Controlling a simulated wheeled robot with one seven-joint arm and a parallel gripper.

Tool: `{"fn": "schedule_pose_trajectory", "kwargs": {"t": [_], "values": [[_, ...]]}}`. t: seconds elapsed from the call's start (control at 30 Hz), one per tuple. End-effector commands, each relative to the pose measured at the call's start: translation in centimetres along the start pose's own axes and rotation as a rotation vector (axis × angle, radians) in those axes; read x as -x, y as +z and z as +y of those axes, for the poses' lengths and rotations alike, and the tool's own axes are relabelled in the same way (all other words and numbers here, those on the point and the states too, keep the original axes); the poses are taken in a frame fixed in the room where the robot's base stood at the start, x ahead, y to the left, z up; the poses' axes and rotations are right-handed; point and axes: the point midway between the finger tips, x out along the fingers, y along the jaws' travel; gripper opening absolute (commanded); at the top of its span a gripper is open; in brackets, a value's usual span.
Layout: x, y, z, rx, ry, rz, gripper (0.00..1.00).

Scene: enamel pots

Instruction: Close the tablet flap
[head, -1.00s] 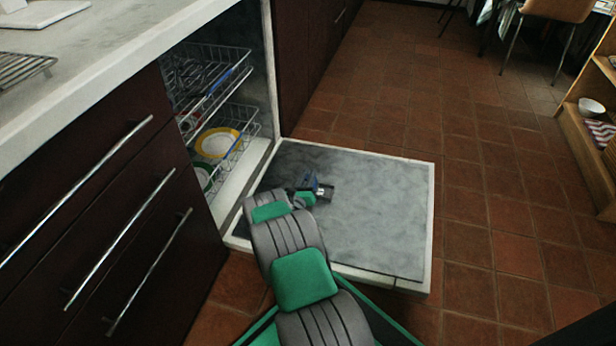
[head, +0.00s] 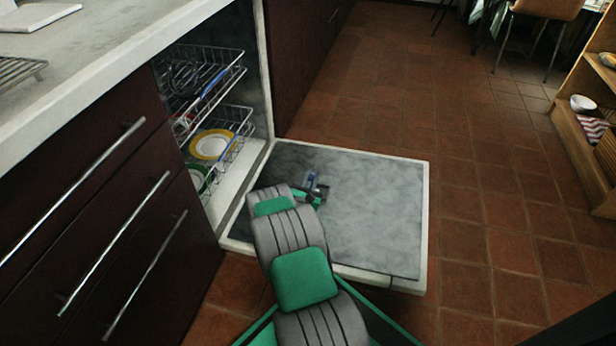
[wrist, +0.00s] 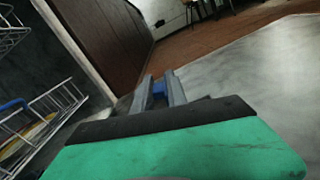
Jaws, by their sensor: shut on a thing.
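The dishwasher door (head: 375,205) lies folded down flat, its grey inner face up. The small blue tablet flap (head: 310,179) stands up from the dispenser on this face, left of the door's middle. My gripper (head: 316,189) is low over the door at the flap. In the wrist view, the two grey fingers of my gripper (wrist: 160,88) are on either side of a blue piece, which looks like the flap (wrist: 159,89). The gripper is shut on it. My arm and the fingers hide most of the dispenser, and the flap's exact angle is unclear.
The lower rack (head: 218,150) with plates and the upper rack (head: 205,85) stand inside the dishwasher, left of my gripper. Drawers with long handles (head: 115,245) are at the left. Tiled floor (head: 480,210) is free right of the door.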

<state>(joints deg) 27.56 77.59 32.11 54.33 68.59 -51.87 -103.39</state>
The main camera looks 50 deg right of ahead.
Motion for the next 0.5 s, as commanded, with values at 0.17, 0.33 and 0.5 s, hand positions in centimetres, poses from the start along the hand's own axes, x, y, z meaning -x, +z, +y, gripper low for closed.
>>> {"fn": "schedule_pose_trajectory", "kwargs": {"t": [0.17, 0.33, 0.5], "values": [[0.1, 0.0, -1.1, -0.165, 0.001, 0.003, 0.00], [0.1, -0.1, -2.1, -0.326, 0.002, 0.002, 0.00], [0.1, -0.2, -3.1, -0.487, 0.001, 0.002, 0.00]]}}
